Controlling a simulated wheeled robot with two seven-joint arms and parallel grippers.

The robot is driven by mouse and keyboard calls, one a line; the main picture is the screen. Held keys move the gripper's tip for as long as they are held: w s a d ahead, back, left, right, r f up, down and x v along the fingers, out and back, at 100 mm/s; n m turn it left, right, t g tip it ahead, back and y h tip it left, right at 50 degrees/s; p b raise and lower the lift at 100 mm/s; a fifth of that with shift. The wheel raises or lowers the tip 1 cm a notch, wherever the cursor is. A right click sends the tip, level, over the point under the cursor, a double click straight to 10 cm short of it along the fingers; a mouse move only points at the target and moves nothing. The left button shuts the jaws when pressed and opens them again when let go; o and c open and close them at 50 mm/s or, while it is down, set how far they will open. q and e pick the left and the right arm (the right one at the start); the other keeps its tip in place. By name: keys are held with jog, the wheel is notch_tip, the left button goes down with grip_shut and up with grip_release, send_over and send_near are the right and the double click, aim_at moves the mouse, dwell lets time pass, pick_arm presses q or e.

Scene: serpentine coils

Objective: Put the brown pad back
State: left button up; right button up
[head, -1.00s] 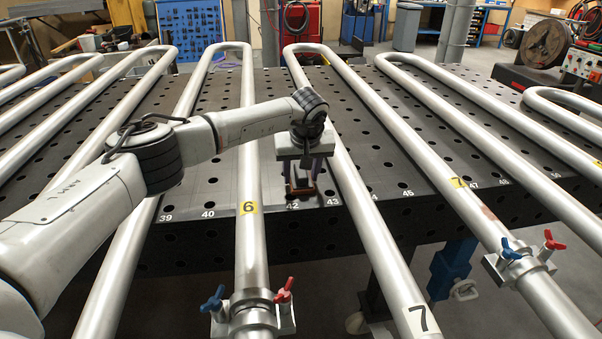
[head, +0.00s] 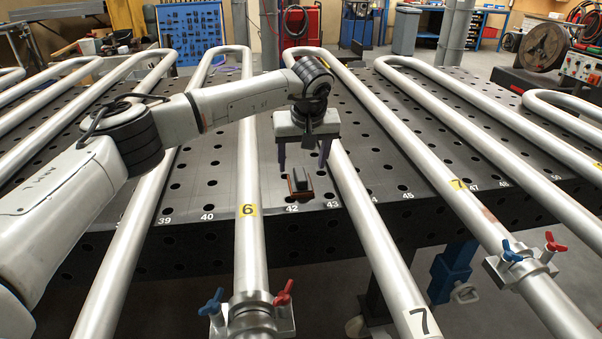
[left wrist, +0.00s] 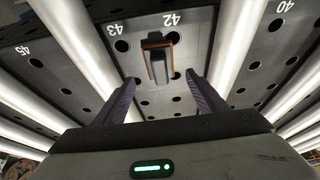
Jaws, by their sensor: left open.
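The brown pad (head: 293,186) stands on the dark perforated table (head: 215,180) near its front edge, by the number 42, between two steel pipes. A dark grey block-like part shows with it, and in the left wrist view the pad's brown edge (left wrist: 149,66) borders a grey face. My left gripper (head: 302,172) is above and behind the pad, fingers pointing down, open and empty. In the left wrist view the two fingers (left wrist: 157,88) are spread wide, with the pad beyond their tips and apart from them. My right gripper is in neither view.
Pipe 6 (head: 248,180) runs just left of the pad and pipe 7 (head: 350,180) just right. Clamps with blue and red wing handles (head: 250,306) sit on pipe 6 at the front. The table between the pipes is otherwise clear.

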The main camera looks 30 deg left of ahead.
pick_arm(q)
jog(key=v, duration=0.5)
dwell(0.4)
